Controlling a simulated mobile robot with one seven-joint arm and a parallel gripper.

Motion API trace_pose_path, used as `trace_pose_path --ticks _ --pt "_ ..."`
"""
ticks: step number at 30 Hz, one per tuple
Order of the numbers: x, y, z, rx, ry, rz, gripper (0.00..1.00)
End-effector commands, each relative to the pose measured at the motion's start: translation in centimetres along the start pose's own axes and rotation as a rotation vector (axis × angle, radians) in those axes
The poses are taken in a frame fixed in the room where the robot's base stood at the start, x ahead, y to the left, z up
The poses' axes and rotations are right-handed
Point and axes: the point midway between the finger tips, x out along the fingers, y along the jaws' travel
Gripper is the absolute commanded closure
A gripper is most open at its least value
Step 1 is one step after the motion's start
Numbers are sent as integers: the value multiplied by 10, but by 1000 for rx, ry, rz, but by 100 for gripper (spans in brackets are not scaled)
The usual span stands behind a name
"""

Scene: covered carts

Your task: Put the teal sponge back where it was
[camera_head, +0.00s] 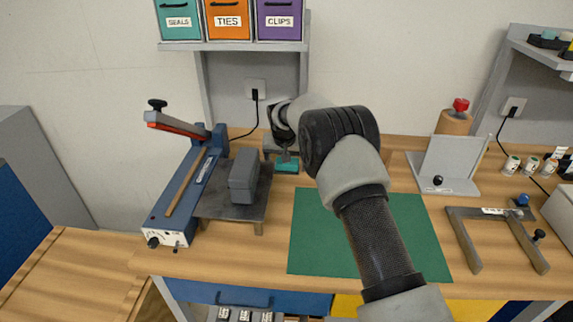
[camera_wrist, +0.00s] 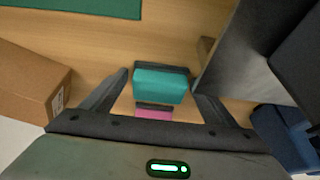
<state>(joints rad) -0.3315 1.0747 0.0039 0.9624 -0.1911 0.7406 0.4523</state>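The teal sponge (camera_head: 287,164) is on the wooden bench at the back, just left of the green mat, below my gripper (camera_head: 285,150). In the wrist view the teal sponge (camera_wrist: 160,86), with a dark layer along its far edge, lies between the two fingers of my gripper (camera_wrist: 159,78). The fingers stand apart, with a narrow gap beside the sponge at the left; the right finger is very close to it. A pink piece with a dark edge (camera_wrist: 153,113) shows just nearer than the sponge. My arm hides part of the bench.
A grey block (camera_head: 243,175) on a low metal stand (camera_head: 232,208) and a blue sealer (camera_head: 182,190) stand left. The green mat (camera_head: 320,235) is bare where visible. A cardboard box (camera_wrist: 32,82) is beside my gripper. A shelf with bins (camera_head: 229,22) is above.

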Motion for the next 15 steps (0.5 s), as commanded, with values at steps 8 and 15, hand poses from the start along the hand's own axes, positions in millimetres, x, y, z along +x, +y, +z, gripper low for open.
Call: trace_pose_path --ticks 8,15 --pt "-1 0 0 0 0 0 16" --pt "-23 0 -3 0 3 -1 16"
